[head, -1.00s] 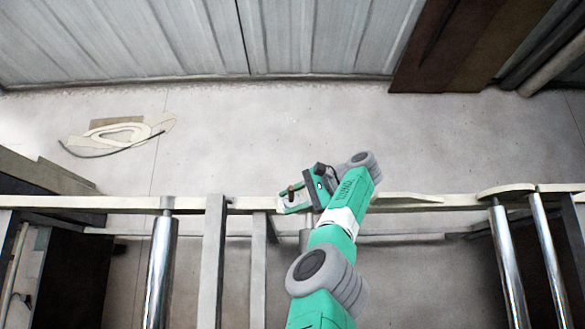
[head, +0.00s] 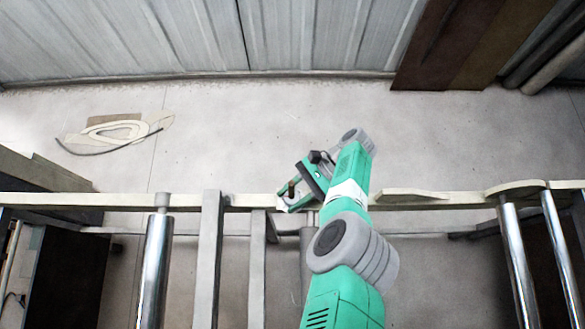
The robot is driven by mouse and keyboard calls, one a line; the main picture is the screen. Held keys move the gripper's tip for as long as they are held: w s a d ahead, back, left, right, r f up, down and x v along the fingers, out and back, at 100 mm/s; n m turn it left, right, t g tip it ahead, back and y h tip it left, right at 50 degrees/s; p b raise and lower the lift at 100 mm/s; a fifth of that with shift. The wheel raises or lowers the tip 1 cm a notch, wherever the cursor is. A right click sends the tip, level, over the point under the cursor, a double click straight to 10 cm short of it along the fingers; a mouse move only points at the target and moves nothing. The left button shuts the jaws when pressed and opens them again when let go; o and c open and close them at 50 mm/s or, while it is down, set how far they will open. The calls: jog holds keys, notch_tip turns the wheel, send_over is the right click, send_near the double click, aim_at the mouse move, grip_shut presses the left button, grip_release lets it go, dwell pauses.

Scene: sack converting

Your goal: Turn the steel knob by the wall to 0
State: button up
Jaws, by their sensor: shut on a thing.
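My gripper (head: 290,193) is at the end of the green and grey arm, over the pale horizontal rail (head: 245,202) in the middle of the head view. Its jaws are shut on a small, dark, knob-like thing (head: 291,187) that shows between the fingertips. The thing is tiny and partly covered by the jaws. I cannot make out a scale, a pointer or a 0 mark on it, nor tell for certain that it is the steel knob. No other knob is clear in this view.
Upright posts (head: 208,260) and shiny steel rollers (head: 155,270) stand along the near side of the rail. Beyond it lies open concrete floor (head: 230,130) up to the corrugated wall (head: 190,35). Dark cabinets flank both sides.

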jog(key=o, duration=1)
jog(key=shift+a, duration=0.1)
